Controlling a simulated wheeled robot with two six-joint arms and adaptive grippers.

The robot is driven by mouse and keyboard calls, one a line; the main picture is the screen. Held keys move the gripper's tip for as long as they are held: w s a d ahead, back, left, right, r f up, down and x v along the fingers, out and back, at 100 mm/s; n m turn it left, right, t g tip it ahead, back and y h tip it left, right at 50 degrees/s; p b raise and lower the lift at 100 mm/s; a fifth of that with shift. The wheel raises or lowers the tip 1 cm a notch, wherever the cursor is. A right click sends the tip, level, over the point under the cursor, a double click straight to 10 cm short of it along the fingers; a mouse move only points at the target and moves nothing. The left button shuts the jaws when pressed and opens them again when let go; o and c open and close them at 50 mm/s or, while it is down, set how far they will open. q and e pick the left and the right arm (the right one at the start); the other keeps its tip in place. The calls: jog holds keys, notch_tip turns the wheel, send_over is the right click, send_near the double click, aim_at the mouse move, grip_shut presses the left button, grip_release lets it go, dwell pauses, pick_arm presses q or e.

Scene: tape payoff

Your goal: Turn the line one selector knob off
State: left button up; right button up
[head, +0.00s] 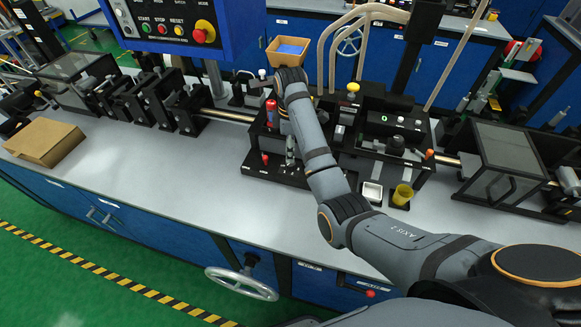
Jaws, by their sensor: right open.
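My right arm comes in from the lower right and reaches over the black fixture (262,158) in the middle of the bench. My right gripper (290,150) is small and partly hidden by its own forearm, over the left part of this fixture; it is open, with nothing seen in it. On the fixture's right part are a black knob (396,145) and a small panel (384,119) with a round mark. I cannot tell which control is the line one selector or how it is set. My left gripper is not in view.
A blue control box (175,47) with start, stop and reset buttons and a red mushroom button (204,31) hangs above. A cardboard box (45,141) lies at left. The bench's left-centre front is clear.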

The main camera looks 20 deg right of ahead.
aim_at(290, 165)
notch_tip(290, 165, down, 5)
jog(key=shift+r+b, duration=0.1)
jog(key=shift+b, duration=0.75)
jog(key=shift+f+p, duration=0.3)
jog(key=shift+p, duration=0.3)
jog(key=shift+f, duration=0.4)
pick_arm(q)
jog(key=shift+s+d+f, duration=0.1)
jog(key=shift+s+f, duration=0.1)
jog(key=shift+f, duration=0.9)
pick_arm(e)
jog(key=shift+c, duration=0.2)
